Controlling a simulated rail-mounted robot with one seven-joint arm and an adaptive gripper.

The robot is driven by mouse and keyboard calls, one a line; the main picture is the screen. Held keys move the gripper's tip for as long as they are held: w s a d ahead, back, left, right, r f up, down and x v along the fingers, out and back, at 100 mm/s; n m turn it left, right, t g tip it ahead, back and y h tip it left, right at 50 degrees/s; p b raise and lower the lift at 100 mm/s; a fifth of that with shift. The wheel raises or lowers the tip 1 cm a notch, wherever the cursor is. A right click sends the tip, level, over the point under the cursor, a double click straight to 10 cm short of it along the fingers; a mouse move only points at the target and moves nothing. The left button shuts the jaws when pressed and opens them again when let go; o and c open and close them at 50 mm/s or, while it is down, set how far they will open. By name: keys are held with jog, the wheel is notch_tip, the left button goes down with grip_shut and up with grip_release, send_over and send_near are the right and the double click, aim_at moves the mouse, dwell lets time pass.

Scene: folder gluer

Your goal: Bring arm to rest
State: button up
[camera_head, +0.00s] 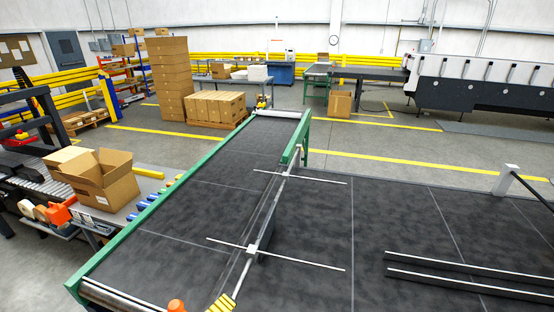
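My arm and gripper do not show in the head view. The view looks over a dark conveyor belt (215,165) with green side rails. A wide dark surface (400,225) joins it on the right. No carton or other product lies on either surface.
A rail with thin white cross rods (253,249) runs between the two surfaces. Two dark bars (470,276) lie at the lower right. An open cardboard box (103,180) and an orange tape dispenser (59,214) stand on the left table. Stacked cartons (172,80) stand behind.

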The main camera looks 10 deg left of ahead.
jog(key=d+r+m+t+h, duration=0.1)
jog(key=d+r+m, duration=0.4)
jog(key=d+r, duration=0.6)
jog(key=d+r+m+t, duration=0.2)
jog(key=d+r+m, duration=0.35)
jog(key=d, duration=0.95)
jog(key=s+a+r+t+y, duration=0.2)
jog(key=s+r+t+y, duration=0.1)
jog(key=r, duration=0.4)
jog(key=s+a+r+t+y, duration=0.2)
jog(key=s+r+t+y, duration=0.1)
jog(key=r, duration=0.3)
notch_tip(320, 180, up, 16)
jog(key=p, duration=1.6)
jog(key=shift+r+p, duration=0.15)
jog(key=shift+p, duration=0.15)
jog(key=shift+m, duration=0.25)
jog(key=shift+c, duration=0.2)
